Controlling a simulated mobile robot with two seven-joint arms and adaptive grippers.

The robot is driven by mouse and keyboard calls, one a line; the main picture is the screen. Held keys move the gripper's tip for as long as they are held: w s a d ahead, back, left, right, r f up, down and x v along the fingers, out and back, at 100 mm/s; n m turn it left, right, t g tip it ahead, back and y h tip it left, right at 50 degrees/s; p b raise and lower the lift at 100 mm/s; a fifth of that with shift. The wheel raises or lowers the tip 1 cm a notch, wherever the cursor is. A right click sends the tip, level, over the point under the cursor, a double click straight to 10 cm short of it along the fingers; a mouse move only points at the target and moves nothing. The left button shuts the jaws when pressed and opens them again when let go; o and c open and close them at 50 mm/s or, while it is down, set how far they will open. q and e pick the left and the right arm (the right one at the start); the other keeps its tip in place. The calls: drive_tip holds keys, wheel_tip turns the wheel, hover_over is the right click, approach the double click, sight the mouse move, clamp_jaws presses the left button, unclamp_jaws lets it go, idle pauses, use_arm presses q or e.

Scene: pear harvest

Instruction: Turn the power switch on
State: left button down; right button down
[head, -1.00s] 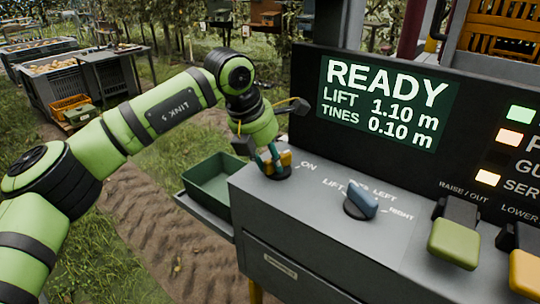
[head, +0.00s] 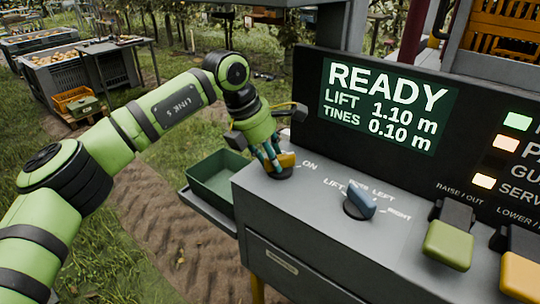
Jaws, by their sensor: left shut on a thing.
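The fingers hide part of the knob. The display (head: 385,105) behind reads READY, LIFT 1.10 m, TINES 0.10 m. My right gripper is not in view.
A blue selector knob (head: 361,200) marked LIFT, LEFT and RIGHT stands right of the switch. A green lever (head: 449,243) and a yellow lever (head: 521,272) are farther right. A green tray (head: 217,178) sits at the console's left side. Lit indicators line the panel's right.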

use_arm(q)
drive_tip(key=shift+d+r, duration=0.1)
drive_tip(key=shift+d, duration=0.1)
drive_tip(key=c, duration=0.9)
unclamp_jaws()
drive_tip(key=shift+c, duration=0.2)
drive_tip(key=shift+w+d, duration=0.15)
drive_tip(key=shift+a+r, duration=0.15)
drive_tip(key=shift+a, duration=0.1)
drive_tip(key=v, duration=1.1)
drive_tip(key=shift+r, duration=0.2)
